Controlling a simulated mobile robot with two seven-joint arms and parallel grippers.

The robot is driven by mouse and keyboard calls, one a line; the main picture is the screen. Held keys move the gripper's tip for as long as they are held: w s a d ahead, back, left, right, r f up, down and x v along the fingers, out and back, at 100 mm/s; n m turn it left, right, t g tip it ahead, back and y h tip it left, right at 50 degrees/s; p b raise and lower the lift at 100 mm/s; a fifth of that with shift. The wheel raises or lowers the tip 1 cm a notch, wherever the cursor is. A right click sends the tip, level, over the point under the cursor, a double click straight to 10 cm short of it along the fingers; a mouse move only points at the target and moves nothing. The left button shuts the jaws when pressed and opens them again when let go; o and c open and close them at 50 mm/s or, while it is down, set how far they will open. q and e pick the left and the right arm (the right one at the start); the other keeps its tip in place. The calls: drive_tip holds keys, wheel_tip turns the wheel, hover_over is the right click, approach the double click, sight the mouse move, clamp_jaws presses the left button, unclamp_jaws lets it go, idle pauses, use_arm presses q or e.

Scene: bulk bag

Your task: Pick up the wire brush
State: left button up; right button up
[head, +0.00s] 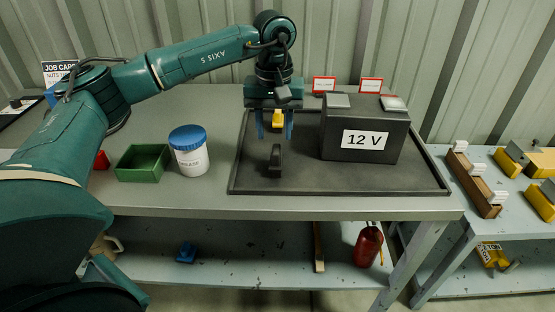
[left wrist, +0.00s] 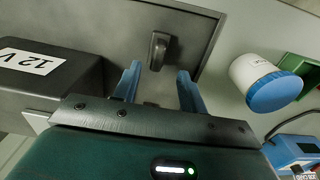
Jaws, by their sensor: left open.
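My left gripper (head: 275,134) points down over the dark tray (head: 340,184), left of the black 12 V battery (head: 345,145). Its blue fingers are apart with nothing held between them. A small dark object (head: 276,160), which looks like the wire brush, rests on the tray just in front of the fingers. In the left wrist view it (left wrist: 159,48) lies just beyond the open fingertips (left wrist: 158,70), apart from them. Its bristles cannot be made out. A small yellow item (head: 277,118) shows between the fingers in the head view, partly hidden. My right gripper is not in view.
A white jar with a blue lid (head: 188,150) and a green bin (head: 143,163) stand left of the tray. Two red-edged cards (head: 371,85) stand behind the battery. A red bottle (head: 368,246) is on the lower shelf. The tray's front right is clear.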

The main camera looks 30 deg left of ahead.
sight(276, 148)
use_arm(q)
drive_tip(key=f, duration=0.7)
drive_tip(key=shift+d+f, duration=0.15)
drive_tip(key=shift+d, duration=0.05)
drive_tip(key=shift+c, duration=0.3)
clamp_jaws()
wheel_tip(276, 148, up, 10)
drive_tip(key=shift+r, duration=0.1)
drive_tip(key=shift+c, duration=1.9)
unclamp_jaws()
drive_tip(key=c, duration=0.4)
